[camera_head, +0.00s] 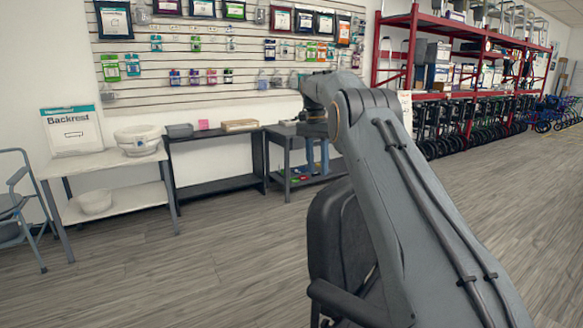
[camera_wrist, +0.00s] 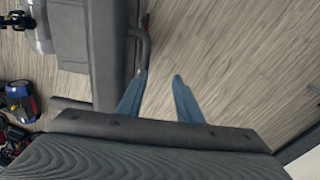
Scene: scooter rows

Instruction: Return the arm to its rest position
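My arm reaches up and forward across the head view, and my gripper (camera_head: 317,172) hangs down at its far end. Its two blue fingers also show in the wrist view (camera_wrist: 159,76), where they stand apart with bare floor between them. The gripper is open and empty. The arm is raised and stretched out, not folded. A black seat (camera_head: 338,238) stands below and close to the arm, partly hidden by it. In the wrist view a dark seat-like shape (camera_wrist: 94,45) lies beside the left finger; I cannot tell whether they touch.
A white table (camera_head: 125,200) with a basin (camera_head: 138,140) stands at left, next to a dark shelf table (camera_head: 215,185). Red racks (camera_head: 462,95) stand at the back right. The wooden floor (camera_head: 190,275) is clear at front left.

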